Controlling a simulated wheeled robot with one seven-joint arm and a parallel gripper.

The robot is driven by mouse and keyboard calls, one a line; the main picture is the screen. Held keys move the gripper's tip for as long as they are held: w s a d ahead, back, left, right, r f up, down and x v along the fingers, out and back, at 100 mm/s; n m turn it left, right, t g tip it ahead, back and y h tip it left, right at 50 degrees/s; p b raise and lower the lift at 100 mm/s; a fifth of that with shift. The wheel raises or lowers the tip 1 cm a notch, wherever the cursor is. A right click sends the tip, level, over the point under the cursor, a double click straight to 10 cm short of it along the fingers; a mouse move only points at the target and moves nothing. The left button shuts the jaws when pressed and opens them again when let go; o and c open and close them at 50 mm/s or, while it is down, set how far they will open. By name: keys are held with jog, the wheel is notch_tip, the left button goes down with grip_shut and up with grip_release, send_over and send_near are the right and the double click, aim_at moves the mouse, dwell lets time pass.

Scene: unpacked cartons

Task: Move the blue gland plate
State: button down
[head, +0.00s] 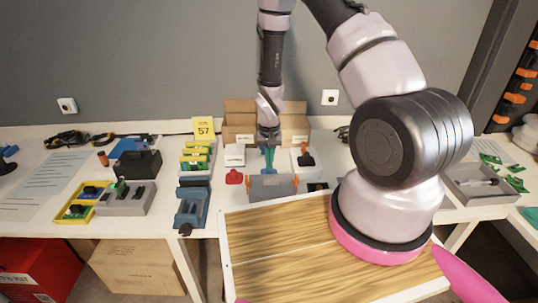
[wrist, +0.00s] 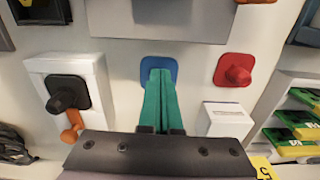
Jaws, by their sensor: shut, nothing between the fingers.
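The blue gland plate (wrist: 160,66) lies flat on the white table in the wrist view. My gripper's green fingers (wrist: 159,78) are together and empty, and their tips cover the middle of the plate. I cannot tell whether they touch it.
A grey box with orange ends (head: 272,187) stands in front of my gripper. A white block with a black and orange handle (head: 304,157) and a white box (head: 234,154) flank it. Open cartons (head: 239,121) stand behind. A blue vise (head: 192,208) is at left.

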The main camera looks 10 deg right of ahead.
jog(key=shift+f, duration=2.15)
jog(key=w, duration=0.2)
jog(key=w+d, duration=0.1)
jog(key=w, duration=0.4)
jog(key=shift+d, duration=0.35)
jog(key=shift+r, duration=0.15)
notch_tip(320, 180, up, 19)
jog(key=t, duration=0.1)
notch_tip(320, 180, up, 17)
jog(key=m+t+y, duration=0.1)
jog(key=t, duration=0.1)
send_over(269, 171)
jog(key=d, duration=0.4)
jog(key=s+r+t, duration=0.2)
jog(key=s+r, duration=0.6)
jog(key=s, duration=0.3)
jog(key=s+d+r+t+y, duration=0.1)
jog(key=s+r+t, duration=0.1)
jog(key=s+r, duration=0.7)
jog(key=shift+s+d+m, duration=0.2)
jog(key=shift+s+m, duration=0.1)
jog(key=shift+s, duration=0.9)
